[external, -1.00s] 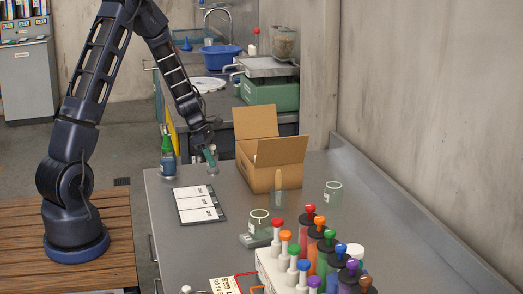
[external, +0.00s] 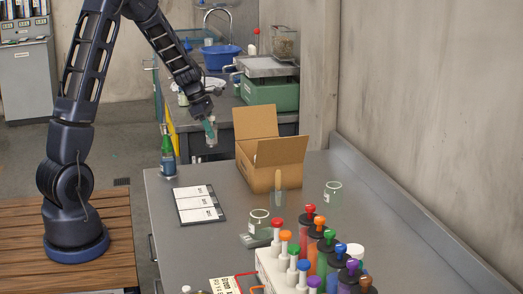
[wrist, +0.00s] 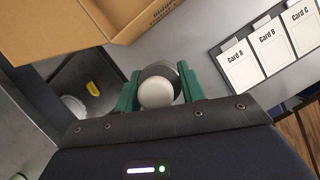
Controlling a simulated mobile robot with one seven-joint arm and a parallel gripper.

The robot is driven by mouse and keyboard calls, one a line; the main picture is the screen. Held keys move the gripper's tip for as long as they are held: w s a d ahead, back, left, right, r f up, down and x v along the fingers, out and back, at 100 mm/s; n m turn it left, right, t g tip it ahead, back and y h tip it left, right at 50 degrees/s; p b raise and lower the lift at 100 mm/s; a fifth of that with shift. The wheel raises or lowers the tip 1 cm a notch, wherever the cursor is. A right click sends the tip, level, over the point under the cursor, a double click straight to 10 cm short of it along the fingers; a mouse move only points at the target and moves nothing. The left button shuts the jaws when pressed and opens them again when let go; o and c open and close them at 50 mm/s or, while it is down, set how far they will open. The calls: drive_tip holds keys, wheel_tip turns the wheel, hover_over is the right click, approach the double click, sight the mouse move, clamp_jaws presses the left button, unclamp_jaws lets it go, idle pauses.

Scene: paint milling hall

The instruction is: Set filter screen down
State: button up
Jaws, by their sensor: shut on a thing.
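My gripper (external: 211,132) is shut on a small pale cylinder (external: 211,142), held in the air at the far left end of the grey bench. In the wrist view my gripper's green fingers (wrist: 159,92) press on both sides of the cylinder, which shows a rounded white end (wrist: 156,93) against a dark grey round part. I cannot tell whether this is the filter screen. The bench top (external: 235,178) lies below and in front of my gripper. The cylinder's underside is hidden in the wrist view.
An open cardboard box (external: 258,178) stands right of my gripper. A green bottle (external: 168,155) stands on the bench's left edge, near a card board (external: 199,205). Glass beakers (external: 333,194) and coloured tubes (external: 293,258) stand closer. A sink counter is behind.

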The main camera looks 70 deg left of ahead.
wheel_tip(320, 180, up, 15)
drive_tip(key=w+d+m+h, duration=0.1)
drive_tip(key=w+d+m, duration=0.3)
drive_tip(key=w+d, duration=1.45)
drive_tip(key=w+d+m+g+h, duration=0.1)
drive_tip(key=w+d+m, duration=0.15)
drive_tip(key=d, duration=1.05)
drive_tip(key=w+d+m+g, duration=0.1)
drive_tip(key=w+d, duration=0.2)
drive_tip(key=d, duration=0.9)
drive_tip(key=f, duration=2.5)
drive_tip(key=shift+d+f, duration=0.2)
drive_tip(key=shift+d, duration=0.05)
drive_tip(key=shift+f, duration=0.1)
drive_tip(key=o, duration=1.1)
